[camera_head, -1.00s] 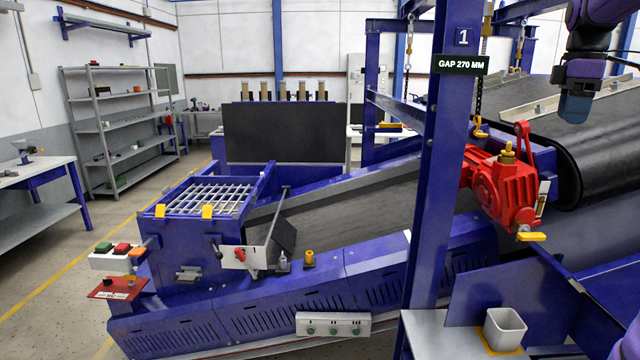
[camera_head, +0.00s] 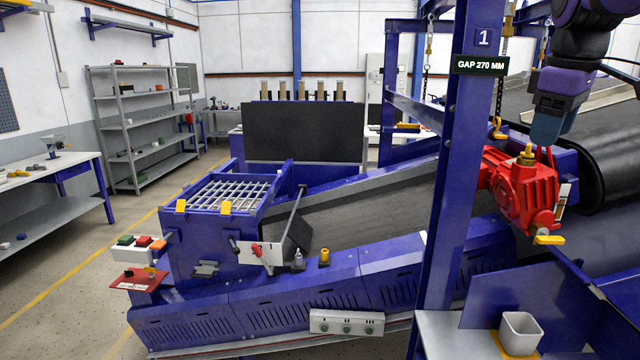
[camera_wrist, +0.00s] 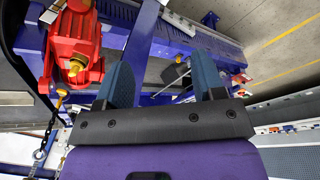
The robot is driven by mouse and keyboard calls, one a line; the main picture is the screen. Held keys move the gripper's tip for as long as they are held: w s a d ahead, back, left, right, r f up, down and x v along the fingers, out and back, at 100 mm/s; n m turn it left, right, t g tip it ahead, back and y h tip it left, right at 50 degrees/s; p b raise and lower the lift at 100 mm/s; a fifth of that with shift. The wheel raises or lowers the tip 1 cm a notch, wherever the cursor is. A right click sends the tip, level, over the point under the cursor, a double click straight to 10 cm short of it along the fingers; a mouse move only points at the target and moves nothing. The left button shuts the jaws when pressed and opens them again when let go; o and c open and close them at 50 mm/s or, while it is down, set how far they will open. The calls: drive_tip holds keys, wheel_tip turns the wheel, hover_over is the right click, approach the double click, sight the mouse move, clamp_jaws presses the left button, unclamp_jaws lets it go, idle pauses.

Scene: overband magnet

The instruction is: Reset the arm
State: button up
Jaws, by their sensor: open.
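My gripper (camera_head: 547,133) is at the upper right of the head view, pointing down, just above and behind the red motor unit (camera_head: 522,190). I cannot tell in that view whether it touches the motor's red lever. In the wrist view my gripper (camera_wrist: 165,82) shows two blue-grey fingers spread apart with nothing between them. The red motor also shows in the wrist view (camera_wrist: 72,45), left of the fingers and apart from them.
A blue post (camera_head: 455,200) with a "GAP 270 MM" sign (camera_head: 481,65) stands left of my arm. The black belt roller (camera_head: 612,165) is at the right. A white cup (camera_head: 520,333) stands at the lower right. A hanging chain (camera_wrist: 45,135) shows in the wrist view.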

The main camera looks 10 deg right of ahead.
drive_tip(key=s+a+f+m+t, duration=0.3)
drive_tip(key=s+a+f+m, duration=0.2)
drive_tip(key=s+a+f, duration=0.5)
drive_tip(key=s+a, duration=0.4)
drive_tip(key=shift+f+m+y, duration=0.3)
drive_tip(key=shift+f+y, duration=0.1)
